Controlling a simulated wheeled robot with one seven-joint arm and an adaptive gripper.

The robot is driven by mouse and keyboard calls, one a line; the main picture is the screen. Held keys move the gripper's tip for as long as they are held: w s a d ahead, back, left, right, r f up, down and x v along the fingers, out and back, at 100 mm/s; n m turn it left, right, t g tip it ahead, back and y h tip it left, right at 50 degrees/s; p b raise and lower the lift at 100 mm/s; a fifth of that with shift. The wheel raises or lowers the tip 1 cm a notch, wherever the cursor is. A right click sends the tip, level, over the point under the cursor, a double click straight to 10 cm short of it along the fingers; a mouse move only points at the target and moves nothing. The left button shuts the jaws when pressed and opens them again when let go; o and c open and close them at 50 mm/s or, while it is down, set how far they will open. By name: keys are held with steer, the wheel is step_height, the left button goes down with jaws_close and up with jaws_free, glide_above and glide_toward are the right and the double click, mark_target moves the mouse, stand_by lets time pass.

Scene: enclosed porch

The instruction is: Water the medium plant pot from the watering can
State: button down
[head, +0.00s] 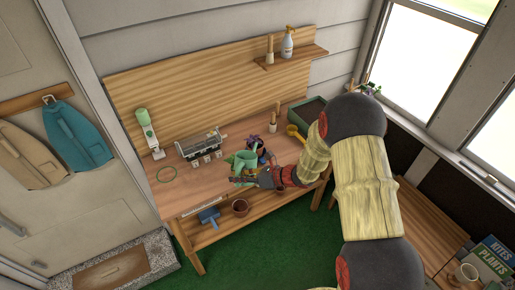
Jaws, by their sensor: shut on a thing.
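A small green watering can (243,160) is at the front part of the workbench, near the middle of the picture. My gripper (246,180) reaches in from the right and is shut on the can; its fingers are small and partly hidden. A plant with dark purple leaves or flowers (259,147) stands just behind and right of the can, partly covered by it. Its pot is mostly hidden, and I cannot tell whether it is the medium one. I cannot make out whether the can touches the bench or any water leaves it.
A terracotta pot (240,207) and a blue dustpan (209,216) are on the shelf below.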

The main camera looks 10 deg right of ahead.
stand_by(0.3)
steer(key=shift+s+a+f+n+b, duration=0.15)
steer(key=shift+f+n+b, duration=0.25)
steer(key=shift+f+b, duration=1.25)
steer(key=shift+r+t+b, duration=0.3)
steer(key=shift+r, duration=0.05)
steer(key=shift+r, duration=0.15)
